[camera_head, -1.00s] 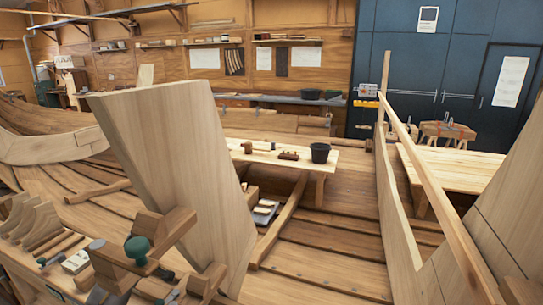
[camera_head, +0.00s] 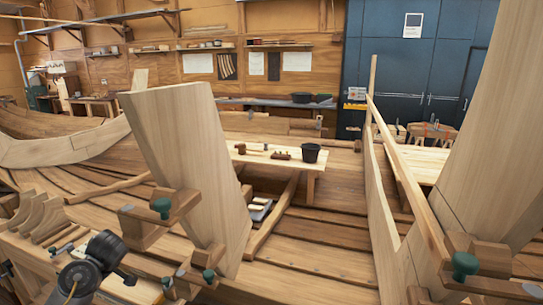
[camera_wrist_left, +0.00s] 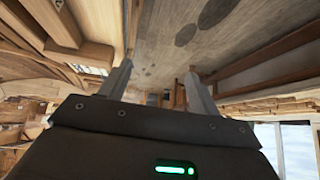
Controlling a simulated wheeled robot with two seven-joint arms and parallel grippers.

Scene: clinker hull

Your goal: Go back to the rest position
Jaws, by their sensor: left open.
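My left gripper (camera_wrist_left: 158,88) shows in the left wrist view with its two grey fingers apart and nothing visible between them. Only blurred floor and wooden structure lie beyond the fingers. In the head view, a dark jointed part of my left arm (camera_head: 98,252) shows at the lower left, beside the clamped pale plank; its fingertips cannot be made out there. My right gripper is not in view.
A tall pale plank (camera_head: 185,150) stands at centre left with wooden clamps (camera_head: 150,215) beside it. Another plank and clamp (camera_head: 478,262) stand at right. A bench (camera_head: 270,165) carries a black bucket (camera_head: 310,153). Hull planking (camera_head: 310,235) spreads between.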

